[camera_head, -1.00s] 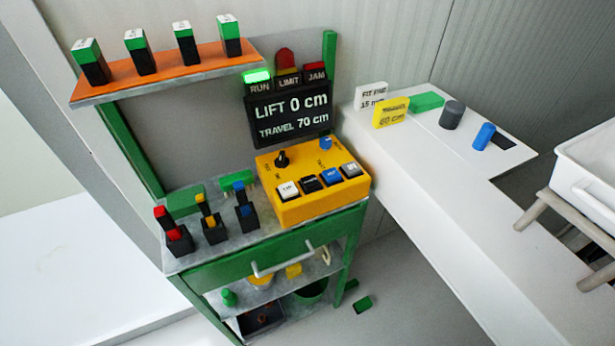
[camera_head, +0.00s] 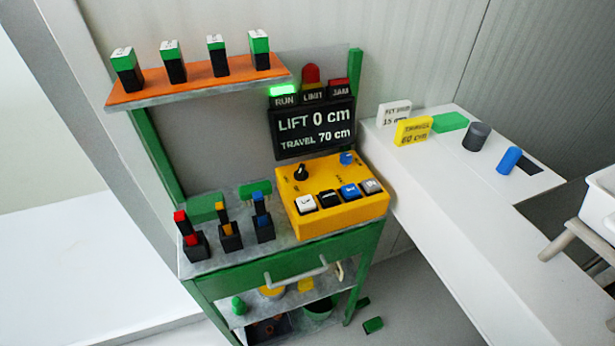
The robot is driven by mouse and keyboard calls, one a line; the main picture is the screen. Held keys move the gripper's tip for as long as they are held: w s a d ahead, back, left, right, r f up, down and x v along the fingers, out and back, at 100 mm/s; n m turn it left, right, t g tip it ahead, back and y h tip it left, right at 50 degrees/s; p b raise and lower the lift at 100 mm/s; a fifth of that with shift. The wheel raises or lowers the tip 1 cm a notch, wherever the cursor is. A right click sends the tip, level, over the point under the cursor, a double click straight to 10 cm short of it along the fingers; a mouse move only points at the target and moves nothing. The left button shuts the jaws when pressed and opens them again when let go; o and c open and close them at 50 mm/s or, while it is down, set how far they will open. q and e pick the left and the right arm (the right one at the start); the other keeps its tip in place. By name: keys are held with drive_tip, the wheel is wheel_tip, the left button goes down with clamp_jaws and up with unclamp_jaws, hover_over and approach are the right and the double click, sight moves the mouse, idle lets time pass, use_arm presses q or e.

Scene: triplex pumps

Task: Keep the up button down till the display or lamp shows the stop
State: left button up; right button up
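The yellow control box (camera_head: 335,217) stands on the right of the green bench. Its front row holds a white button (camera_head: 306,203), a black button (camera_head: 329,198), a blue button (camera_head: 350,191) and a grey button (camera_head: 371,186); the labels are too small to read surely. A black knob (camera_head: 301,173) and a small blue knob (camera_head: 347,158) sit behind them. The display (camera_head: 313,128) reads LIFT 0 cm, TRAVEL 70 cm. The RUN lamp (camera_head: 283,91) is lit green; the LIMIT lamp (camera_head: 311,76) and JAM lamp (camera_head: 338,86) look unlit. Neither gripper shows.
An orange shelf (camera_head: 200,83) carries several green-topped black blocks. Several coloured-handled levers stand left on the bench top (camera_head: 240,240). A white counter (camera_head: 450,200) at right holds a yellow sign (camera_head: 413,131), a white sign (camera_head: 394,113), a grey cylinder (camera_head: 476,136) and a blue cylinder (camera_head: 508,160).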

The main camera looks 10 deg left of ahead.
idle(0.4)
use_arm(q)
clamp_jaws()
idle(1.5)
